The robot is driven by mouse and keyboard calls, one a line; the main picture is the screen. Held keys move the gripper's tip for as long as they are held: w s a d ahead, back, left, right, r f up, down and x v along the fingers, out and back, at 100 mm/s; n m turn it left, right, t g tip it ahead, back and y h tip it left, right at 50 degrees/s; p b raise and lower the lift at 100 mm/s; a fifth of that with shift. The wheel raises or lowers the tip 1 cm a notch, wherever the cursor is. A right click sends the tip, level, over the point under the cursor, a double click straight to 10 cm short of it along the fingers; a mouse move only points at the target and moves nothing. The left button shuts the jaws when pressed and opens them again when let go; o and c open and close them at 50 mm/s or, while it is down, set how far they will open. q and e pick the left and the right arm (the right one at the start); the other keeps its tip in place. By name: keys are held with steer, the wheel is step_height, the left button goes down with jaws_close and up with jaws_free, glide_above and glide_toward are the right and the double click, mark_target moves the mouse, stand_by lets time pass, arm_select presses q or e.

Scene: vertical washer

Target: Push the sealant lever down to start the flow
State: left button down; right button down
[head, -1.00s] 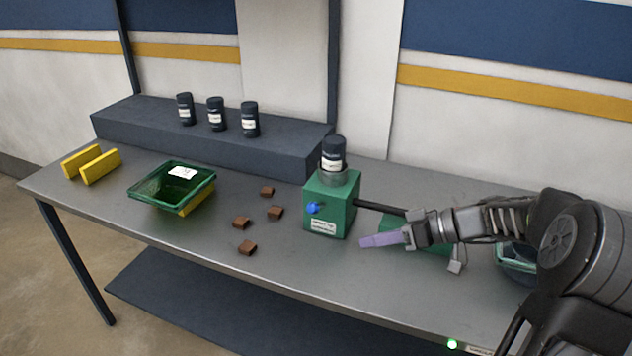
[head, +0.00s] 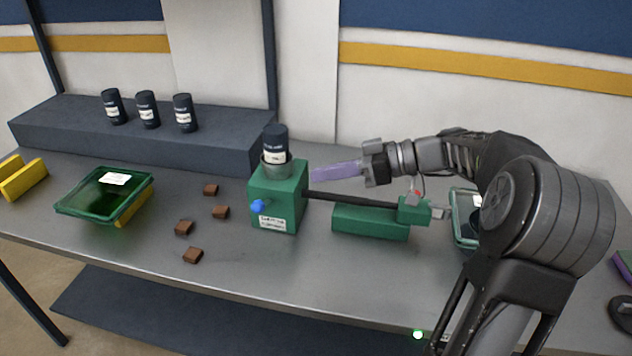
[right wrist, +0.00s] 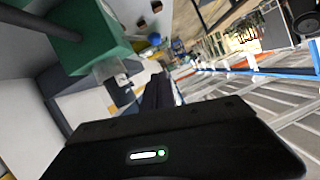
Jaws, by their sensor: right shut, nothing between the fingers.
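The sealant unit is a green box (head: 277,197) with a dark bottle (head: 275,145) upright on top and a blue knob (head: 257,206) on its front. A black bar (head: 350,198), which looks like the lever, runs right from the box to a small green block (head: 413,210) with a grey end. It is roughly level above a low green base (head: 370,222). My right gripper (head: 316,173) has pale purple fingers, shut and empty. They point left, appearing above the bar near the box; contact cannot be told. A green block also shows in the right wrist view (right wrist: 90,38). My left gripper is out of view.
A green tray (head: 70,206) and several brown pieces (head: 220,212) lie left of the box. Three dark bottles (head: 147,110) stand on the raised shelf (head: 60,131). A clear-sided container (head: 462,228) is partly hidden behind my right arm. The table front is clear.

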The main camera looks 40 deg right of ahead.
mark_target(264, 203)
steer(key=s+f+b+x, duration=0.1)
steer(key=f+b+x, duration=0.1)
steer(key=x, duration=1)
steer(key=shift+f, duration=0.4)
